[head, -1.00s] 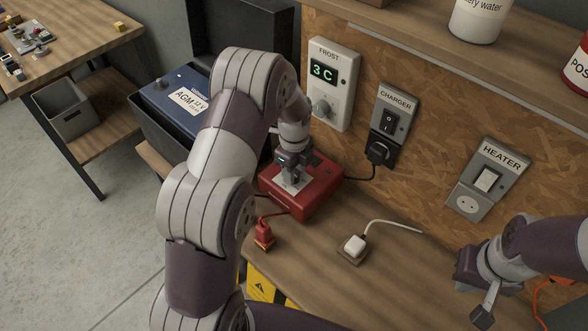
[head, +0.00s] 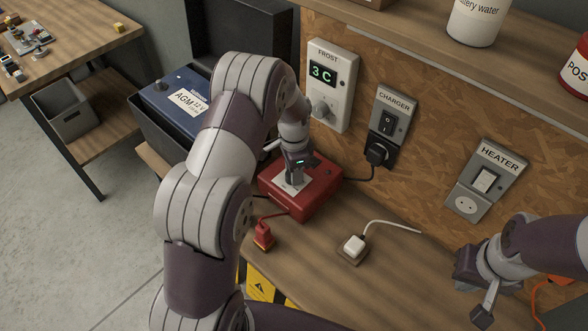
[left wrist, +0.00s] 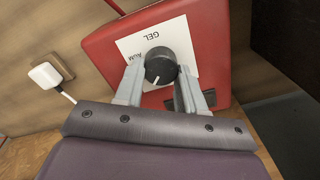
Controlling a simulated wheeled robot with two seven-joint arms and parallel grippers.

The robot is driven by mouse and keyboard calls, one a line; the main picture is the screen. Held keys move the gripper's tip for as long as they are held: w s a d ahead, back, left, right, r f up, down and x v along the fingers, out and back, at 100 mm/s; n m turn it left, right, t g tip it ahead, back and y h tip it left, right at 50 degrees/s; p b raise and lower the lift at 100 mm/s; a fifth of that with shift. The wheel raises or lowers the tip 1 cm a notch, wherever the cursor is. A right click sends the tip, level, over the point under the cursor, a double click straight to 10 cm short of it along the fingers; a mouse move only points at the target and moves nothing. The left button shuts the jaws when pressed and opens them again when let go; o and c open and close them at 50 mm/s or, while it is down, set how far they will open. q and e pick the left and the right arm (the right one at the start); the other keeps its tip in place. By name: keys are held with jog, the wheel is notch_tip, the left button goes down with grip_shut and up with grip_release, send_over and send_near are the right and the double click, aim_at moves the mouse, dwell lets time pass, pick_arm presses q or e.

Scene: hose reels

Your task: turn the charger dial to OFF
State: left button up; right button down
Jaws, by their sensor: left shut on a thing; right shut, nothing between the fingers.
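The red charger box (head: 325,190) sits on the bench against the board, with a white label on top. In the left wrist view its black dial (left wrist: 160,65) stands on the white label (left wrist: 178,38), where "GEL" and "AGM" read upside down. The dial's white pointer line points toward the bottom of that view. My left gripper (head: 292,180) is over the box, its fingers (left wrist: 160,80) shut on either side of the dial. The OFF mark cannot be made out. My right gripper (head: 484,318) is shut and empty, at the lower right, away from the box.
A charger switch panel (head: 391,115) with a black plug, a frost thermostat (head: 330,88) and a heater switch (head: 486,180) are on the board. A white plug (head: 354,246) and a red clamp (head: 263,235) lie on the bench. A battery (head: 180,100) stands left.

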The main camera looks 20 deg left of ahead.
pick_arm(q)
jog(key=n, duration=0.4)
jog(key=shift+w+a+n, duration=0.1)
jog(key=shift+n, duration=0.2)
jog(key=n, duration=0.4)
jog(key=shift+n, duration=0.4)
jog(key=o, duration=1.1)
jog(key=shift+c, duration=0.2)
notch_tip(320, 180, up, 9)
jog(key=shift+f+b, duration=0.2)
jog(key=shift+b, duration=0.7)
notch_tip(320, 180, up, 4)
jog(key=shift+r+p, duration=0.1)
jog(key=shift+p, duration=0.7)
